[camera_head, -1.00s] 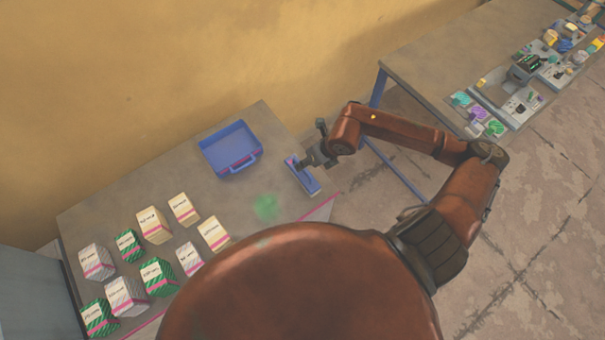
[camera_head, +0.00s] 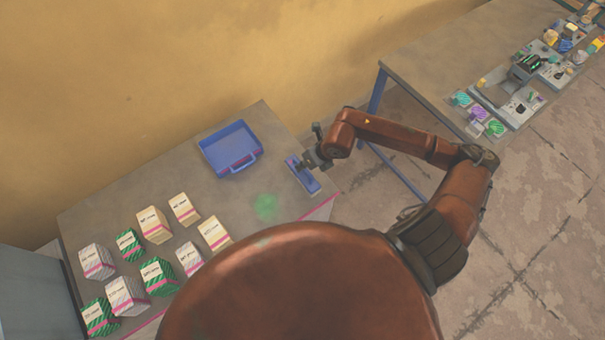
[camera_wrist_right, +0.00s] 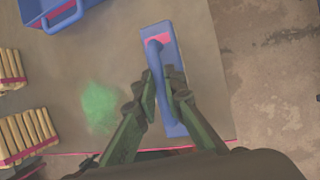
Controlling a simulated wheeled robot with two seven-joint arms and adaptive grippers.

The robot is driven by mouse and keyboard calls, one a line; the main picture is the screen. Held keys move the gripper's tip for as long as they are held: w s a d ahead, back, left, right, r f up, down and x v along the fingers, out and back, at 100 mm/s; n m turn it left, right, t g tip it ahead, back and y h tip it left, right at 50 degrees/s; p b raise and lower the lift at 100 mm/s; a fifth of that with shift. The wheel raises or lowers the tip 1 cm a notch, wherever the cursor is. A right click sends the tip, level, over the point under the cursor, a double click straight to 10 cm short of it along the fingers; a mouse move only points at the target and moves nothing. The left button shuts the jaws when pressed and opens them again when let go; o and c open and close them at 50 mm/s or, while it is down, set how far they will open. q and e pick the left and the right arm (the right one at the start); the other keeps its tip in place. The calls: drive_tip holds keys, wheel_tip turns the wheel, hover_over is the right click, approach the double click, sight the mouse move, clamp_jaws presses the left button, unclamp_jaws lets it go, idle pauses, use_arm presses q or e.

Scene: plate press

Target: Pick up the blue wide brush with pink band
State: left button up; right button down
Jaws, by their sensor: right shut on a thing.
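The blue wide brush with pink band (camera_wrist_right: 168,108) lies near the right edge of the table in the right wrist view; its raised handle runs lengthwise above the flat body. In the head view the brush (camera_head: 309,184) is partly hidden by my right gripper (camera_head: 308,167). In the right wrist view my right gripper (camera_wrist_right: 164,88) has its two green fingers on either side of the brush handle, shut on it. The brush appears to be at the tabletop; I cannot tell whether it is lifted. My left gripper is not in view.
A blue tray with a handle (camera_head: 203,147) sits left of the brush. A green powdery patch (camera_head: 265,206) marks the table (camera_head: 100,205). Several striped and cream packs (camera_head: 154,224) stand at the left. A second table (camera_head: 425,70) with parts is at the upper right.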

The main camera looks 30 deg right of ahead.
idle(0.7)
drive_tip(key=shift+r, duration=0.5)
wheel_tip(320, 180, up, 2)
drive_tip(key=shift+r, duration=0.2)
drive_tip(key=s+a+r+p, duration=0.2)
drive_tip(key=s+r+p, duration=0.2)
drive_tip(key=s+r, duration=0.1)
drive_tip(key=s+a+r+p, duration=0.3)
drive_tip(key=s+r, duration=0.1)
drive_tip(key=s, duration=0.4)
drive_tip(key=shift+a+r+p, duration=0.25)
drive_tip(key=shift+r+p, duration=0.1)
drive_tip(key=shift+p, duration=0.05)
drive_tip(key=shift+w+f, duration=0.1)
drive_tip(key=shift+f, duration=0.05)
